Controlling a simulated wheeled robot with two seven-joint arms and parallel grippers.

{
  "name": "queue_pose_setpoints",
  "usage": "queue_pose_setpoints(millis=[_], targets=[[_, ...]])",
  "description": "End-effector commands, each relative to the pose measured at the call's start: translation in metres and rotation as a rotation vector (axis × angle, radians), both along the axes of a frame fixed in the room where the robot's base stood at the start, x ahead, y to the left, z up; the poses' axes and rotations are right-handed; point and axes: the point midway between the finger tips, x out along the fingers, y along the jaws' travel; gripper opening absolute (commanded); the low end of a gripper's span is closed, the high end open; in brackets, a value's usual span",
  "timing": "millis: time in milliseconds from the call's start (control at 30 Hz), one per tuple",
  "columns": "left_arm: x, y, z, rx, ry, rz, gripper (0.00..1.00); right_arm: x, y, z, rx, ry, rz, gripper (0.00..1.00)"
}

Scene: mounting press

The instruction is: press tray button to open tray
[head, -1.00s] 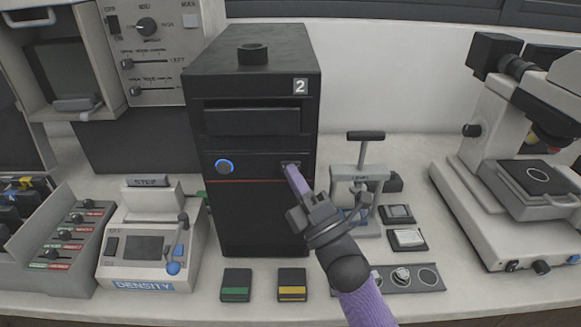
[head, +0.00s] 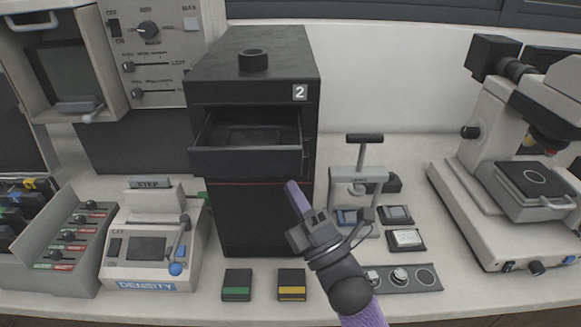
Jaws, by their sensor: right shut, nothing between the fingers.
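The black machine (head: 255,215) marked 2 stands in the middle of the bench in the head view. Its tray (head: 246,160) is slid out from the front and looks empty. The tray button is hidden, and the blue-lit knob is behind the tray front. My right gripper (head: 293,188) is shut and empty, its purple fingertips pointing up in front of the machine's right side, just below the tray's right end. My left gripper is out of view.
Green-marked (head: 237,285) and yellow-marked (head: 291,285) black blocks lie in front of the machine. The density device (head: 150,245) is at left. A small lever press (head: 358,185) and a microscope (head: 510,190) stand at right.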

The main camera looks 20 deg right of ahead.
Motion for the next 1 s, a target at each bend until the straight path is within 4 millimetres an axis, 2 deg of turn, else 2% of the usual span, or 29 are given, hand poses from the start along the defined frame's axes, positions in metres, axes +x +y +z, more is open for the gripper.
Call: queue_pose_setpoints(millis=[333,1000], targets=[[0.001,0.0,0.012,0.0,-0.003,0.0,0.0,-0.03,0.008,0.001,0.0,0.001,-0.001,0.0],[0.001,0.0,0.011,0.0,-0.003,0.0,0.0,-0.032,0.009,0.0,0.0,0.0,-0.001,0.0]])
